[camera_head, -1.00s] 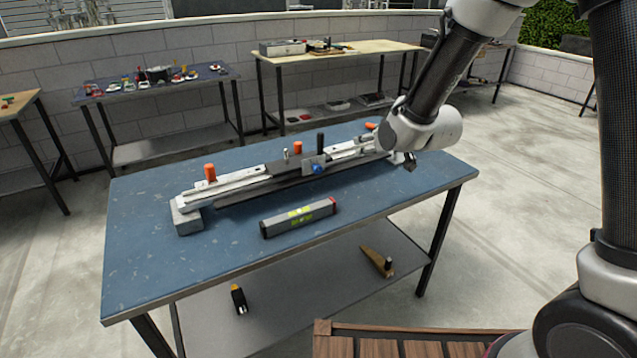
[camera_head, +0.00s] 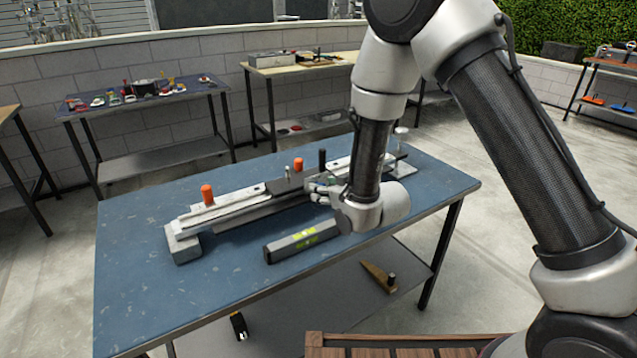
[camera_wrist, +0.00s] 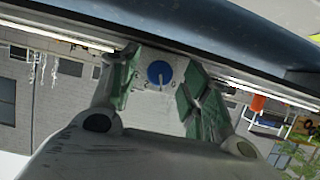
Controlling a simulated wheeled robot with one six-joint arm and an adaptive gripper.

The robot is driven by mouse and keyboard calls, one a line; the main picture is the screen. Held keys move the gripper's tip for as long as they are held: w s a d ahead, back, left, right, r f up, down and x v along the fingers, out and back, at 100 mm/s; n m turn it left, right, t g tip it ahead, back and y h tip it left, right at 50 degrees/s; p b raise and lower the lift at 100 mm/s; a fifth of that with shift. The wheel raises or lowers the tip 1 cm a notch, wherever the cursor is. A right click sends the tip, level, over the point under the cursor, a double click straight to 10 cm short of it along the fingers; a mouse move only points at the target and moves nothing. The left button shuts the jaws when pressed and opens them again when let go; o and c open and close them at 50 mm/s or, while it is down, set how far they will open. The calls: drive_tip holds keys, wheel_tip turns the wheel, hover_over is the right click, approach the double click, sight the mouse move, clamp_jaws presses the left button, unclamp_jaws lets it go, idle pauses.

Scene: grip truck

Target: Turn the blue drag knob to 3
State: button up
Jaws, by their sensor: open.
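The blue drag knob (camera_wrist: 160,72) is a round disc on a pale plate with a thin light pointer in the wrist view. My gripper (camera_wrist: 162,79) is open, with one green-padded finger on each side of the knob and a gap visible to each side. In the head view my gripper (camera_head: 324,192) is at the front of the long metal truck (camera_head: 235,204) on the blue table, and my wrist largely hides the knob there.
A grey box level (camera_head: 290,243) with yellow-green markings lies on the blue table (camera_head: 140,290), close below my wrist. Orange posts (camera_head: 207,194) and a black lever (camera_head: 322,159) stand up from the truck. The table's front left is clear.

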drive_tip(key=shift+w+a+f, duration=0.1)
drive_tip(key=shift+w, duration=0.1)
drive_tip(key=c, duration=1)
